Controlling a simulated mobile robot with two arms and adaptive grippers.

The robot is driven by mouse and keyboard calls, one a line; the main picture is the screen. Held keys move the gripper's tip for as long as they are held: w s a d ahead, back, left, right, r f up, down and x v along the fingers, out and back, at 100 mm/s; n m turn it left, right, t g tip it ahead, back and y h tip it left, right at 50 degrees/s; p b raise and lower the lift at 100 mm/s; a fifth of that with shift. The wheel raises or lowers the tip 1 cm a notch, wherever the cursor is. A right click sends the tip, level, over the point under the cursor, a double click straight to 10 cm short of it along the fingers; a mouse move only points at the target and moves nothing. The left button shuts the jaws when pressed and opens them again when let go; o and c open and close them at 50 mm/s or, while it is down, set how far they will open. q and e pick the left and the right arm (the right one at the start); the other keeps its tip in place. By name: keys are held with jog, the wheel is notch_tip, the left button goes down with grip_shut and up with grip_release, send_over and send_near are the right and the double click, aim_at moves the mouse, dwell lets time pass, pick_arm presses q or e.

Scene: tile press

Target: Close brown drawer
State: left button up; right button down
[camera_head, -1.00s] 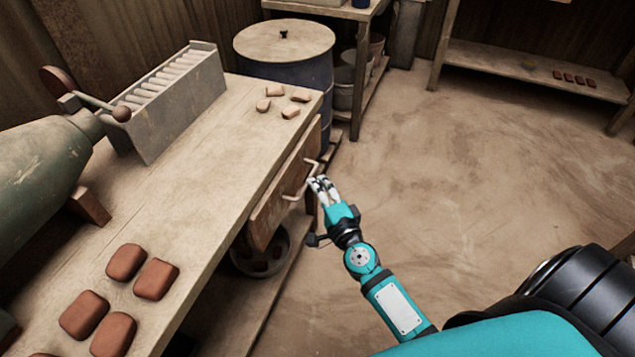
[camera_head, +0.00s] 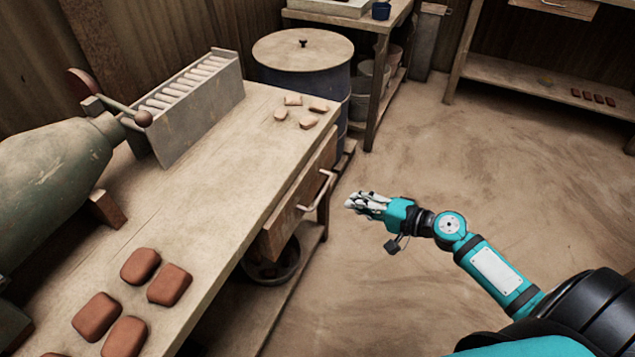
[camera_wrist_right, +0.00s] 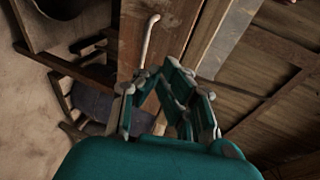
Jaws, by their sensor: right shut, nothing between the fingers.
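The brown wooden drawer (camera_head: 283,222) is under the right edge of the workbench. Its front faces right and carries a pale bar handle (camera_head: 318,190). The front stands close to the table edge; I cannot tell whether a small gap remains. My right gripper (camera_head: 350,201) is shut and empty, to the right of the handle and apart from it, pointing left toward the drawer. In the right wrist view the drawer front (camera_wrist_right: 172,35) and handle (camera_wrist_right: 149,38) show beyond the fingers. My left gripper is not in view.
The workbench (camera_head: 215,190) holds a grey tile rack (camera_head: 200,115), a green machine (camera_head: 50,165) and several clay pieces. A lidded barrel (camera_head: 303,55) stands behind its far end. A bowl (camera_head: 275,268) sits on the shelf below the drawer. The floor at right is clear.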

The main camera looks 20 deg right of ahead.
notch_tip(320, 180, up, 3)
jog(key=d+n+g+y, duration=0.2)
send_near(303, 179)
jog(key=w+a+f, duration=0.2)
jog(key=w+a, duration=0.1)
jog(key=shift+f, duration=0.25)
jog(key=shift+x, duration=0.9)
jog(key=shift+w+a+r, duration=0.15)
jog(key=shift+w+a, duration=0.1)
jog(key=shift+w, duration=0.05)
jog(key=shift+w+a, duration=0.65)
jog(key=shift+w+r, duration=0.1)
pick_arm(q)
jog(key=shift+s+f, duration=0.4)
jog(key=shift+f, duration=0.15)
pick_arm(e)
jog(key=shift+w+a, duration=0.15)
